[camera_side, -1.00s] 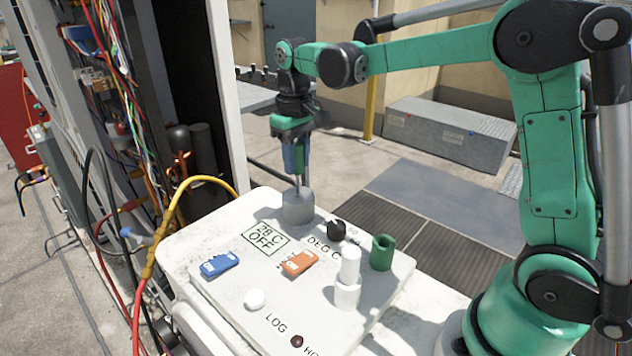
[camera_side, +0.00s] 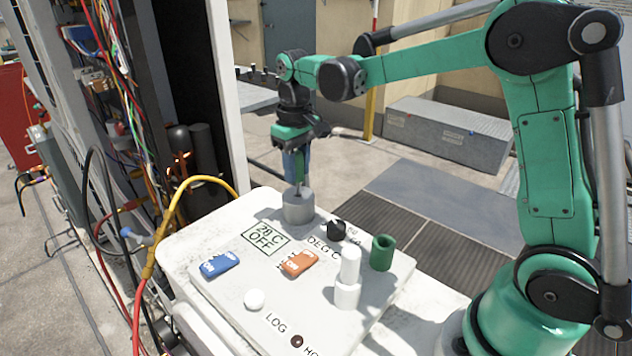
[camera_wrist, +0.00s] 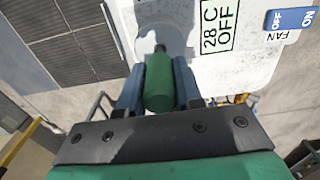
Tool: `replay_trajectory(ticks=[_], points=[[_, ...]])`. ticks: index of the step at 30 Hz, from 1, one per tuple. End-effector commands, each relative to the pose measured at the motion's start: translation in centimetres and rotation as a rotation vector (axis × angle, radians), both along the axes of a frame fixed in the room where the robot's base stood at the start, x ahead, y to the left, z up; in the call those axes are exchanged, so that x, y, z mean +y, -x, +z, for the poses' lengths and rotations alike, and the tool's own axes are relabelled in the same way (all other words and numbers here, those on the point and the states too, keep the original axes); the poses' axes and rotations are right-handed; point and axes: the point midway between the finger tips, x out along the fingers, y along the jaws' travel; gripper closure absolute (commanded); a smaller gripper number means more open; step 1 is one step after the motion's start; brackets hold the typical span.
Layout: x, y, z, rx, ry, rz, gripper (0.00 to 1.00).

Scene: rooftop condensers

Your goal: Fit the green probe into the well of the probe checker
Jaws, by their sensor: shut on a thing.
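The green probe (camera_wrist: 160,82) is held upright between the blue fingers of my gripper (camera_wrist: 158,90) in the wrist view. In the side view the probe (camera_side: 299,172) is partly hidden by my gripper (camera_side: 297,165). The probe checker (camera_side: 225,290) is a white box with a labelled top panel. Its grey cylindrical well (camera_side: 299,210) stands at the panel's far corner, directly below the probe. The probe's thin lower end meets the well's top and seems to be inside its mouth; the green body is above the rim. How deep the tip sits is hidden.
A green tube (camera_side: 382,253), a white peg in a white holder (camera_side: 347,295) and a black knob (camera_side: 336,230) stand on the panel. Blue (camera_side: 219,264) and orange (camera_side: 299,263) switches lie in front of the well. A yellow hose (camera_side: 165,225) runs along the left.

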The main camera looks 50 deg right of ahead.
Motion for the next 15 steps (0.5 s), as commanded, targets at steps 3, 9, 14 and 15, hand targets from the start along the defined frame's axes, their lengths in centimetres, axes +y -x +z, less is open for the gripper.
replay_trajectory(ticks=[3,9,14,15], points=[[0.00,0.00,-0.20,0.000,0.000,0.000,1.00],[0.00,0.01,-0.51,0.000,0.000,0.000,1.00],[0.00,0.03,-0.77,0.000,0.000,0.000,1.00],[0.00,0.03,-0.83,0.000,0.000,0.000,1.00]])
